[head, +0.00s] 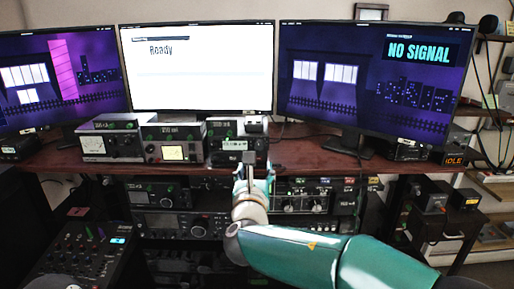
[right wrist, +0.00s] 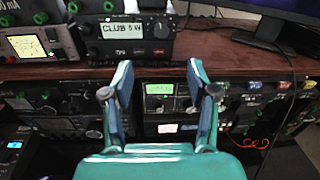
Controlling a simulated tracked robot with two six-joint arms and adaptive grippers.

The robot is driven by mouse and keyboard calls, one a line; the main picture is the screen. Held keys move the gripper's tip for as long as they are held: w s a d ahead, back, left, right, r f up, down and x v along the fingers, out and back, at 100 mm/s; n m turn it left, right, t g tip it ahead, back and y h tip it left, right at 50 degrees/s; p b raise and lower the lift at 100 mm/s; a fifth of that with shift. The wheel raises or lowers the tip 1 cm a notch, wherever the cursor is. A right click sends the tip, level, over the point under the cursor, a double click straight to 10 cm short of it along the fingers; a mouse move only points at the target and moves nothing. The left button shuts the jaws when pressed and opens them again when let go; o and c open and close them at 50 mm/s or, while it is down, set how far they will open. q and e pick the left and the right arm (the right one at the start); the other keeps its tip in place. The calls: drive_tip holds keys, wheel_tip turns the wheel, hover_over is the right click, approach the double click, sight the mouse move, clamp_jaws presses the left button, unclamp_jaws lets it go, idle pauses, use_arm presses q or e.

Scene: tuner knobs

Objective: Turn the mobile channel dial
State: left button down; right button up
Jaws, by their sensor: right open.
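My right gripper (head: 249,165) is raised in front of the radio bench, its two fingers apart and empty. In the right wrist view the open fingers (right wrist: 160,78) frame a rack unit with a small green display (right wrist: 159,89), and they look apart from it. Above, on the desk, a small black radio (right wrist: 125,42) has a lit display reading "CLUB" and a round knob (right wrist: 161,30) at its right. In the head view this radio (head: 226,145) is partly hidden by my gripper. I cannot read which dial is labelled mobile channel. My left gripper is not in view.
Two meter boxes (head: 109,144) stand left of the radio on the red-brown desk (head: 310,160). Racks of knobbed units (head: 176,224) fill the space below. Three monitors line the back; the middle one (head: 197,70) reads "Ready". A mixer (head: 82,250) sits at lower left.

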sight(259, 148)
drive_tip(key=w+p, duration=0.1)
drive_tip(key=w, duration=0.2)
drive_tip(key=w+p, duration=0.2)
drive_tip(key=w, duration=0.2)
drive_tip(key=w+p, duration=0.1)
drive_tip(key=w, duration=0.3)
drive_tip(key=shift+d, duration=0.4)
drive_tip(key=shift+w+f+p, duration=0.1)
drive_tip(key=shift+w+p, duration=0.25)
drive_tip(key=shift+w, duration=0.2)
